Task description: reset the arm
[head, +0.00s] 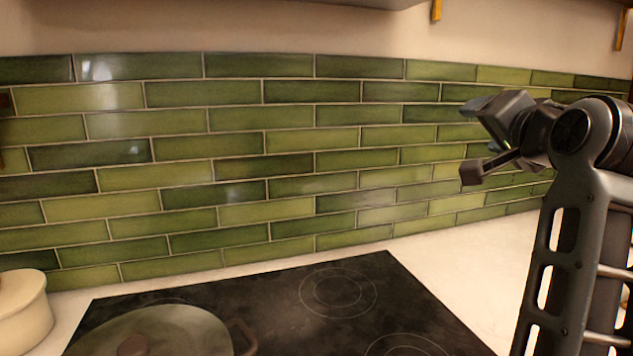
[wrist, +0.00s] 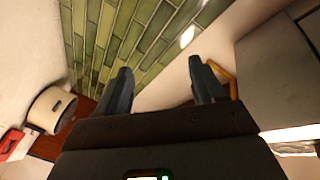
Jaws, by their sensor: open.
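My gripper (head: 478,138) is at the upper right of the head view, on the end of my raised dark arm. It is held above the counter, in front of the green tiled wall. In the wrist view my gripper (wrist: 161,78) shows two dark fingers spread wide apart, with nothing between them. The fingers touch nothing that I can see.
A black cooktop (head: 280,300) bears a pot with a glass lid (head: 150,328). A cream pot (head: 22,312) stands left. The pale counter (head: 470,260) is clear right of the cooktop. The wrist view shows a cream canister (wrist: 50,108), red object (wrist: 14,143) and grey cabinet (wrist: 280,65).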

